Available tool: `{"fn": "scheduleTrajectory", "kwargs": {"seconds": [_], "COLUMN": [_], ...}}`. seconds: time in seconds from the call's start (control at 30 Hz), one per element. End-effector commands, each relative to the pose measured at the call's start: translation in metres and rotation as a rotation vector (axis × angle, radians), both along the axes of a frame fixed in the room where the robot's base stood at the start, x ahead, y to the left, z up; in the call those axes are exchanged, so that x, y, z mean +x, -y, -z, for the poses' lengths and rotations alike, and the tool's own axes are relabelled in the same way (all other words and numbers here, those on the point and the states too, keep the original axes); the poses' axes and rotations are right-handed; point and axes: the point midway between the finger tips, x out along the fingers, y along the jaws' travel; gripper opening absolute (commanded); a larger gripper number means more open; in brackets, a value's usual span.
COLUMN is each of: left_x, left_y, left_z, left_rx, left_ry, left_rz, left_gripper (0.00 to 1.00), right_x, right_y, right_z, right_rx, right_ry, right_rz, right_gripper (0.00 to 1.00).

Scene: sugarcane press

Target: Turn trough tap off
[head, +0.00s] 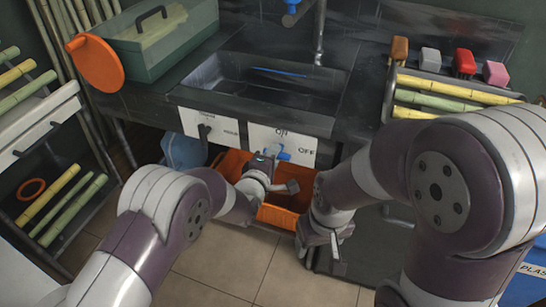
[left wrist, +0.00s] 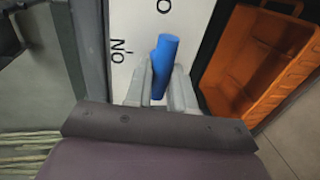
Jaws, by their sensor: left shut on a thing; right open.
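The trough (head: 270,85) is a dark metal basin at the middle of the head view. A white panel (head: 257,135) on its front carries ON and OFF lettering. The blue tap handle (head: 284,155) sticks out from this panel, below ON and left of OFF. My left gripper (head: 272,168) is at the handle. In the left wrist view the blue handle (left wrist: 162,62) stands between the fingertips of my left gripper (left wrist: 160,85), which is shut on it. The panel (left wrist: 135,30) lies behind. My right gripper (head: 325,245) is open and empty, lower right of the tap.
An orange crate (head: 285,215) sits under the trough, close to my left gripper, and shows in the left wrist view (left wrist: 245,75). Cane pieces (head: 450,95) lie on a rack at right.

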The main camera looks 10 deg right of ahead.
Motion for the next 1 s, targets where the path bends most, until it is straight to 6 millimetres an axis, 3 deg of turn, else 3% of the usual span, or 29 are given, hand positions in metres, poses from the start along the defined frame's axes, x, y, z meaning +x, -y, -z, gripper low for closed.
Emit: {"fn": "scheduleTrajectory", "kwargs": {"seconds": [0.47, 0.5, 0.53, 0.87, 1.0], "left_x": [-0.001, -0.001, -0.001, -0.003, -0.019], "left_y": [-0.001, -0.001, -0.001, -0.002, -0.013], "left_z": [0.005, 0.005, 0.005, 0.001, -0.006], "left_rx": [-0.003, -0.003, -0.003, -0.006, -0.005], "left_ry": [-0.016, -0.016, -0.015, -0.010, -0.011], "left_rz": [0.000, 0.000, 0.000, 0.000, 0.000], "left_gripper": [0.00, 0.36, 0.46, 0.47, 0.47], "right_x": [0.000, 0.000, 0.000, 0.000, 0.000], "right_y": [0.000, 0.000, 0.000, 0.000, 0.000], "right_z": [0.000, 0.001, 0.001, -0.001, -0.008], "right_rx": [0.000, 0.000, 0.000, 0.000, 0.000], "right_ry": [0.000, 0.000, 0.000, 0.000, 0.000], "right_rz": [0.000, 0.000, 0.000, 0.000, 0.000], "right_gripper": [0.68, 0.68, 0.68, 0.68, 0.68]}}
